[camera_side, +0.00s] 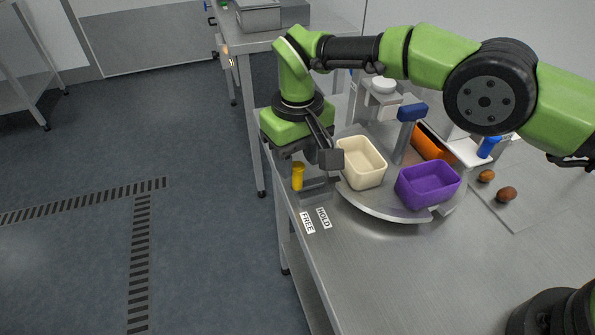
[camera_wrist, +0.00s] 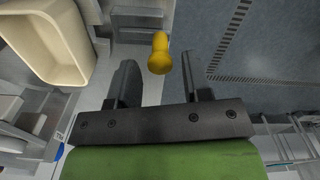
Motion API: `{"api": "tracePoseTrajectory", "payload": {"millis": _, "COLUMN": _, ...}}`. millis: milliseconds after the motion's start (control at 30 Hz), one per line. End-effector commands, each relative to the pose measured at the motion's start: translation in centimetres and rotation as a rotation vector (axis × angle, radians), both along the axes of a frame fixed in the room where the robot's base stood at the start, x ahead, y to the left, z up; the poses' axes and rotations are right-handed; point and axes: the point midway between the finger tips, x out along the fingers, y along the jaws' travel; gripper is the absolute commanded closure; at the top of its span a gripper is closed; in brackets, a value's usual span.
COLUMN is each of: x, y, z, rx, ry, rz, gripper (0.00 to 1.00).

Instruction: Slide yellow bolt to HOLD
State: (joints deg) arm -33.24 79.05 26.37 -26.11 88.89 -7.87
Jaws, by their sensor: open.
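The yellow bolt (camera_side: 298,176) is a short upright knob at the table's left edge, below my gripper in the side view. In the wrist view the bolt (camera_wrist: 160,55) shows between the lines of my two fingers, just beyond their tips. My gripper (camera_side: 318,152) is open and empty; its fingers (camera_wrist: 157,75) stand apart and do not visibly touch the bolt. The HOLD label (camera_side: 323,218) and the FREE label (camera_side: 307,223) lie side by side on the table in front of the bolt, HOLD on the right. The bolt's lower mount is partly hidden.
A cream bin (camera_side: 362,163) and a purple bin (camera_side: 428,185) stand on a round grey turntable (camera_side: 385,211) right of the bolt. The cream bin is close to my gripper. Two brown dates (camera_side: 506,194) lie on a mat at right. The front table is clear.

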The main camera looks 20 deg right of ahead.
Motion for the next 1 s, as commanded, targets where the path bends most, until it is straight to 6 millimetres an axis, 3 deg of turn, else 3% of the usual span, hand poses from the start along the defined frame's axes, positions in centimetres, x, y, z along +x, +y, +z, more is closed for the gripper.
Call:
{"api": "tracePoseTrajectory", "payload": {"millis": 100, "x": 0.0, "y": 0.0, "z": -2.1, "rx": -0.001, "ry": 0.001, "rz": -0.001, "gripper": 0.55}}
{"api": "tracePoseTrajectory", "payload": {"millis": 233, "x": 0.0, "y": 0.0, "z": -3.4, "rx": 0.0, "ry": -0.001, "rz": -0.001, "gripper": 0.55}}
{"api": "tracePoseTrajectory", "payload": {"millis": 600, "x": 0.0, "y": 0.0, "z": -3.9, "rx": 0.001, "ry": -0.002, "rz": -0.001, "gripper": 0.55}}
{"api": "tracePoseTrajectory", "payload": {"millis": 800, "x": 0.0, "y": 0.0, "z": -3.9, "rx": 0.001, "ry": -0.002, "rz": -0.001, "gripper": 1.0}}
{"api": "tracePoseTrajectory", "payload": {"millis": 1000, "x": 0.1, "y": -0.2, "z": -3.8, "rx": 0.0, "ry": 0.0, "rz": -0.001, "gripper": 1.0}}
